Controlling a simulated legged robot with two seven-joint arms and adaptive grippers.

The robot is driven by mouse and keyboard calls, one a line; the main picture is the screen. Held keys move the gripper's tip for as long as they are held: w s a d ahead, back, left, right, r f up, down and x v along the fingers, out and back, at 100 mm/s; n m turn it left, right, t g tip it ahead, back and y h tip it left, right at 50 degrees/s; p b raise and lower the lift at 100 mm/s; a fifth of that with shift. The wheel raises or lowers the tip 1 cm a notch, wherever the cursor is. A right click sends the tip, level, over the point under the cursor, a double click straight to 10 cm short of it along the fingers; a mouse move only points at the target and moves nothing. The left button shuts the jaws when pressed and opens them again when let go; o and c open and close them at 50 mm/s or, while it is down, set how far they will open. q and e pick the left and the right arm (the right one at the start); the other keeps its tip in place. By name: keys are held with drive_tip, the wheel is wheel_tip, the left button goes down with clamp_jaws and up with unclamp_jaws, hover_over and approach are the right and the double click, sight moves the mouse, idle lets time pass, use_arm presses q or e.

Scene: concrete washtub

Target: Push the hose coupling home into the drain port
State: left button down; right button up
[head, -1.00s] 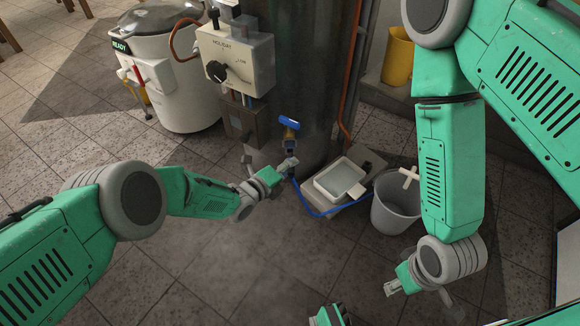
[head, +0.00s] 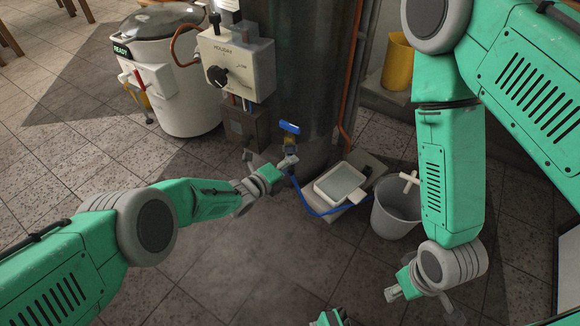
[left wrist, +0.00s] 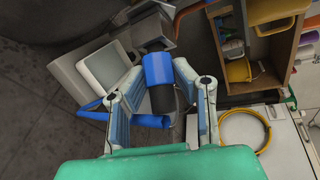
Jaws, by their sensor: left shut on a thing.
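My left gripper (head: 287,162) is just below the brass drain valve (head: 289,142) with its blue lever (head: 289,127), at the foot of the metal tank. In the left wrist view its two fingers (left wrist: 163,90) stand either side of a black and blue cylindrical piece, which I take for the hose coupling (left wrist: 161,97), and are shut on it. The blue hose (head: 309,207) runs from the gripper down to the right. The drain port's mouth is hidden, so I cannot tell whether the coupling touches it. My right gripper (head: 392,293) hangs low at the right, away from the valve; its fingers are too small to read.
A white tray (head: 318,186) sits on a low slab right of the valve. A grey bucket (head: 384,222) stands beside it. A control box (head: 240,62) and copper pipe (head: 353,70) are on the tank. The floor in front is clear.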

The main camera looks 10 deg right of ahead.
use_arm(q)
drive_tip(key=shift+w+d, duration=0.1)
drive_tip(key=shift+w, duration=0.2)
drive_tip(key=c, duration=1.2)
unclamp_jaws()
drive_tip(key=v, duration=1.2)
drive_tip(key=shift+w, duration=0.1)
